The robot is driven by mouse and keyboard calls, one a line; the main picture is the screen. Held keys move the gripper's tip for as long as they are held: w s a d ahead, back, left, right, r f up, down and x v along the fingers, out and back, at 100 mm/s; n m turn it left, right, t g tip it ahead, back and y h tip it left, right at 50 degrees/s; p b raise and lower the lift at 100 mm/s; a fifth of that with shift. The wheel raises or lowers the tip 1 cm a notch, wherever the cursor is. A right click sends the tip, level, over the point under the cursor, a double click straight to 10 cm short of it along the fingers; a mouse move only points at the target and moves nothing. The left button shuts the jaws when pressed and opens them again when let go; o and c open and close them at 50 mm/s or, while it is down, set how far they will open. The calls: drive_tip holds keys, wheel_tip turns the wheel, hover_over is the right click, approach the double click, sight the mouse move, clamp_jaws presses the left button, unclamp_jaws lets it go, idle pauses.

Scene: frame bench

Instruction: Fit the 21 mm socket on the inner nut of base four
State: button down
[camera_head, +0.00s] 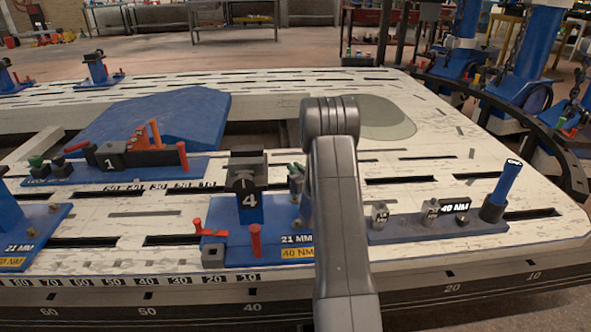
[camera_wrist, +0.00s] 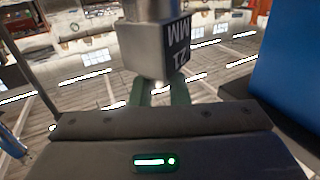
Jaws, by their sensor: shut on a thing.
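The 21 mm socket (camera_wrist: 150,50) is a grey metal block with a black label that reads upside down in the wrist view. My gripper (camera_wrist: 160,92) is shut on it, with green fingers at its lower end. In the head view my grey arm hides the gripper and socket. Base four (camera_head: 247,203) is a blue stand marked 4, with a grey clamp on top and a plate labelled 21 MM and 40 NM. The inner nut cannot be made out. A blue surface (camera_wrist: 288,60) fills the right of the wrist view; I cannot tell whether it touches the socket.
Right of my arm, a blue holder (camera_head: 400,245) carries other sockets (camera_head: 430,211) and an upright blue tool (camera_head: 507,183). The slotted white bench (camera_head: 110,225) has bare room left of base four.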

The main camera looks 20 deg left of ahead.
drive_tip(key=shift+f+b, duration=1.55)
drive_tip(key=shift+f, duration=0.05)
drive_tip(key=c, duration=1.3)
unclamp_jaws()
drive_tip(key=shift+r, duration=0.1)
drive_tip(key=p+v, duration=0.3)
drive_tip(key=v, duration=1.1)
drive_tip(key=shift+a, duration=0.1)
drive_tip(key=b+x, duration=0.3)
drive_tip(key=x, duration=1.1)
drive_tip(key=shift+r+p, duration=0.45)
drive_tip(key=shift+p, duration=0.1)
